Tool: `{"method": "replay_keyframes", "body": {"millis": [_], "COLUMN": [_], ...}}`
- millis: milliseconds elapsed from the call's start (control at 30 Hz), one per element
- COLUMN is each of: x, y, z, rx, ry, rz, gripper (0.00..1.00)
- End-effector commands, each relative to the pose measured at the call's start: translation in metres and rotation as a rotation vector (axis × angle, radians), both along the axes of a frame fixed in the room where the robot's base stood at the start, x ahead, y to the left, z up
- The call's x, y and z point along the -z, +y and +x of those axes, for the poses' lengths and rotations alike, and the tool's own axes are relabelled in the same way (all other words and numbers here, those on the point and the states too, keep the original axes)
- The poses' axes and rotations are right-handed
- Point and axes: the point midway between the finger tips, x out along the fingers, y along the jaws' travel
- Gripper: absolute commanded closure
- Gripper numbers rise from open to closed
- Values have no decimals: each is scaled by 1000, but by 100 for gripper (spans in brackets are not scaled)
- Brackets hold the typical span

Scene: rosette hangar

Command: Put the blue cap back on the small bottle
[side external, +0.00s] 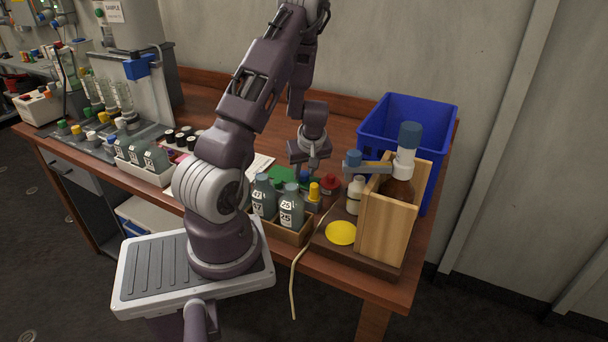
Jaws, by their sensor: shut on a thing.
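My gripper (309,168) points down over the right part of the bench, among small coloured caps. It is shut, and a small blue cap (304,178) shows at its fingertips; the exact grip is too small to see. A small white bottle (355,197) stands upright to the right of my gripper, beside a wooden box, with no blue cap visible on its neck.
A blue bin (437,152) stands behind. A yellow disc (341,233) lies in front. Labelled bottles (291,209), a yellow cap (314,191) and a red cap (330,184) are close to my gripper.

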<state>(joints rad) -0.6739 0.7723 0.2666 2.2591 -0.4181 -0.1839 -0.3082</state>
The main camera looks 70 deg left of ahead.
Motion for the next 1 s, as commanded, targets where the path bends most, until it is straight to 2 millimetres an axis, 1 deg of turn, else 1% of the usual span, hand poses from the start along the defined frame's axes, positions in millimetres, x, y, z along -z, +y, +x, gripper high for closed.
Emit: {"method": "replay_keyframes", "body": {"millis": [67, 133, 300, 467, 567, 700, 767, 900, 1000], "x": [-11, -26, -70, -98, -126, -171, -189, -219, -237], "y": [1, 0, 0, 0, 0, 0, 0, 0, 0], "z": [1, 2, 2, 2, 3, 3, 2, 1, 1], "rx": [2, 1, 3, 4, 5, 8, 5, 3, 3], "ry": [-2, -5, -4, -3, -5, -8, -7, -5, -5], "rz": [4, 4, 4, 4, 5, 5, 5, 3, 3], "gripper": [100, 100, 100, 100, 100, 100, 100, 100, 100]}}
